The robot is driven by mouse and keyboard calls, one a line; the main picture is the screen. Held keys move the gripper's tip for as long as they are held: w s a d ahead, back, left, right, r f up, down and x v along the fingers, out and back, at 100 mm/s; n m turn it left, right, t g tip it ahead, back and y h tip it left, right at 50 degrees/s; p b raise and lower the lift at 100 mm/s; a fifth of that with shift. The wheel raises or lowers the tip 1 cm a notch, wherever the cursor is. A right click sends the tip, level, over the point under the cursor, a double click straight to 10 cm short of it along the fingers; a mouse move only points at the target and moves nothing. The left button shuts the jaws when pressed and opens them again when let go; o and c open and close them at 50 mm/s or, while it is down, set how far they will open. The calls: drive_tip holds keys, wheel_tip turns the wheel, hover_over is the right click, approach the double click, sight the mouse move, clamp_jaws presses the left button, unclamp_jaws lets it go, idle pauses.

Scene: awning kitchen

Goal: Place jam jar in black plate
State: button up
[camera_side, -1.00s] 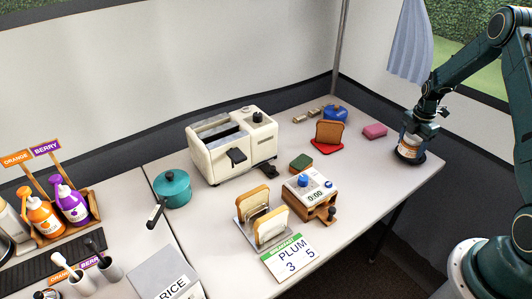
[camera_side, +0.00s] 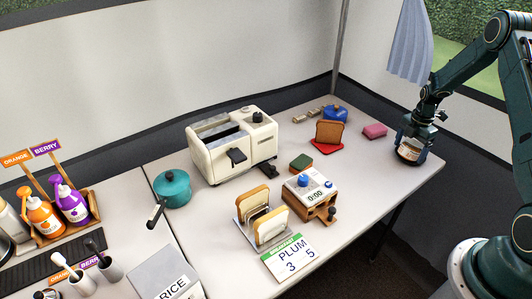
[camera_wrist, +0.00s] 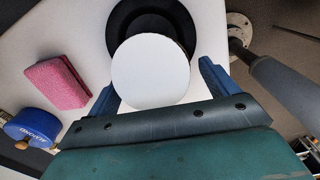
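The jam jar, with an orange-brown body and pale label, is at the far right of the table in the side view (camera_side: 407,154). Its round white lid (camera_wrist: 150,73) fills the middle of the wrist view. The black plate (camera_wrist: 122,22) lies under the jar, its dark rim showing beyond the lid; it also shows in the side view (camera_side: 409,162). The jar appears upright over the plate; its base is hidden. My gripper (camera_wrist: 160,83) looks open, one finger each side of the jar, with a gap visible at the right finger. It also shows in the side view (camera_side: 413,147).
A pink sponge (camera_wrist: 57,82) and a blue round container (camera_wrist: 30,127) lie left of the jar in the wrist view. The table's right edge is close to the plate.

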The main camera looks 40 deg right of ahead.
drive_tip(key=shift+r, duration=0.1)
wheel_tip(320, 180, up, 11)
drive_tip(key=shift+r, duration=0.95)
idle(0.5)
